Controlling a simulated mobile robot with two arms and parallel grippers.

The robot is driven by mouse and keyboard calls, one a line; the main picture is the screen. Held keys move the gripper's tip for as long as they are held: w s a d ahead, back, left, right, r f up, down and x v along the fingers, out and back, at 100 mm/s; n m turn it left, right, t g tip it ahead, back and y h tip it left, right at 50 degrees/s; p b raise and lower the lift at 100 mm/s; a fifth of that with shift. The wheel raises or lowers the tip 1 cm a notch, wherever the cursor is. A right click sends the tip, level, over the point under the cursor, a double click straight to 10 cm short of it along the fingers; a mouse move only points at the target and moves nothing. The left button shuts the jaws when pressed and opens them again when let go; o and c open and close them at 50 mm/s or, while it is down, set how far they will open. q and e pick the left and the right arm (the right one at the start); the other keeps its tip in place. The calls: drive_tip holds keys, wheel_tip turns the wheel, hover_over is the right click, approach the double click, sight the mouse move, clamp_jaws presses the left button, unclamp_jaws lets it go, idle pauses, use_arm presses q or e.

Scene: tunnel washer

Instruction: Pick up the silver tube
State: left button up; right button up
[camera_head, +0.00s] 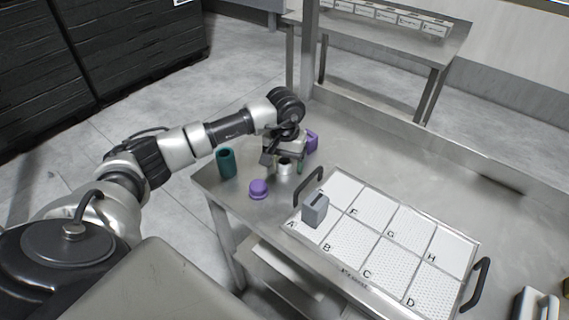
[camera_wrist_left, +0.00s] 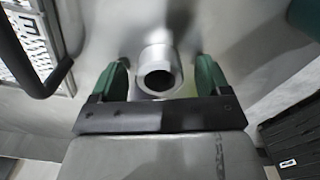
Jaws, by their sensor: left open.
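The silver tube (camera_head: 285,166) stands upright on the metal table in the head view, under my left gripper (camera_head: 285,160). In the left wrist view the silver tube (camera_wrist_left: 160,70) shows its round open end between the two green fingertips of my left gripper (camera_wrist_left: 160,78). The gripper is open, with a gap on each side of the tube. In the head view the gripper and wrist hide part of the tube. My right gripper is not in view.
A teal cup (camera_head: 226,163) and a purple lidded object (camera_head: 259,189) stand close by, with another purple object (camera_head: 312,142) behind the gripper. A tray (camera_head: 345,280) with lettered cells and black handles holds a grey block (camera_head: 315,210).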

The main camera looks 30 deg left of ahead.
use_arm(q)
drive_tip(key=c, duration=1)
